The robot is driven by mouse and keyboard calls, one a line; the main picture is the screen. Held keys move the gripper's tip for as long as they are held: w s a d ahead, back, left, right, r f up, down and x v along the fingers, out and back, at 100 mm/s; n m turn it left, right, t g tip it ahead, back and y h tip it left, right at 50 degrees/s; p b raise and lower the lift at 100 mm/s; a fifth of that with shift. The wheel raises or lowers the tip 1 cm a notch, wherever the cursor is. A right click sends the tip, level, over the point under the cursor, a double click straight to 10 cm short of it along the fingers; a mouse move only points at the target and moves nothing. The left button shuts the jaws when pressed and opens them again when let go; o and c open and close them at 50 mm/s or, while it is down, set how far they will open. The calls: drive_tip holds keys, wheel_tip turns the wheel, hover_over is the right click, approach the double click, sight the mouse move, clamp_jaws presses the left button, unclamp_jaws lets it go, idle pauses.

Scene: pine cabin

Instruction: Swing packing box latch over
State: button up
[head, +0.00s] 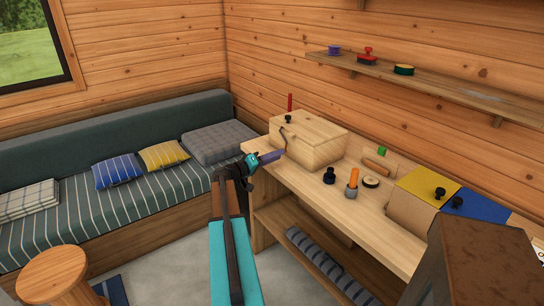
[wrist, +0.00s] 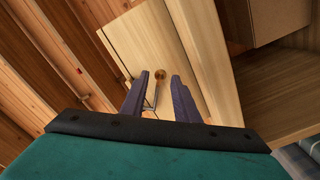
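The packing box (head: 318,134) is a pale wooden box with a lid, at the back left end of the workbench. A thin, dark, bent piece, which looks like the latch (head: 283,138), shows at its left front. My gripper (head: 273,157) is just in front of that side of the box. In the wrist view its two purple fingers (wrist: 160,100) are apart. A thin grey metal rod, apparently the latch (wrist: 151,97), stands between them, nearer the left finger. A brass knob (wrist: 160,74) lies just beyond the fingertips. Whether a finger touches the rod I cannot tell.
A red upright rod (head: 290,102) stands behind the box. Black knobbed pieces (head: 329,176), an orange-handled tool (head: 352,182) and a yellow-and-blue-topped box (head: 425,187) are to the right on the bench (head: 375,225). A shelf (head: 430,80) runs above; a sofa (head: 110,200) stands left.

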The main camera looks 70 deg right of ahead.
drive_tip(key=shift+b+x, duration=0.85)
drive_tip(key=shift+s+d+b, duration=0.3)
drive_tip(key=shift+d+b, duration=0.05)
drive_tip(key=shift+d, duration=0.15)
drive_tip(key=c, duration=0.6)
drive_tip(key=shift+w, duration=0.1)
drive_tip(key=shift+w+d+f+m, duration=0.1)
drive_tip(key=shift+w+f+m, duration=0.1)
drive_tip(key=shift+m, duration=0.75)
drive_tip(key=shift+w+d+f+m, duration=0.15)
drive_tip(key=shift+w+m, duration=0.1)
drive_tip(key=shift+m, duration=0.75)
drive_tip(key=shift+w+d+f+m, duration=0.1)
drive_tip(key=shift+w+f+m, duration=0.1)
drive_tip(key=shift+m, duration=0.75)
drive_tip(key=shift+w+d+f+m, duration=0.15)
drive_tip(key=shift+w+m, duration=0.1)
drive_tip(key=shift+m, duration=0.7)
drive_tip(key=shift+w+d+r+m, duration=0.15)
drive_tip(key=shift+w+m, duration=0.1)
drive_tip(key=shift+m, duration=0.65)
drive_tip(key=shift+w+d+f+m, duration=0.1)
drive_tip(key=shift+w+d+m, duration=0.1)
drive_tip(key=shift+m, duration=0.75)
drive_tip(key=o, duration=0.9)
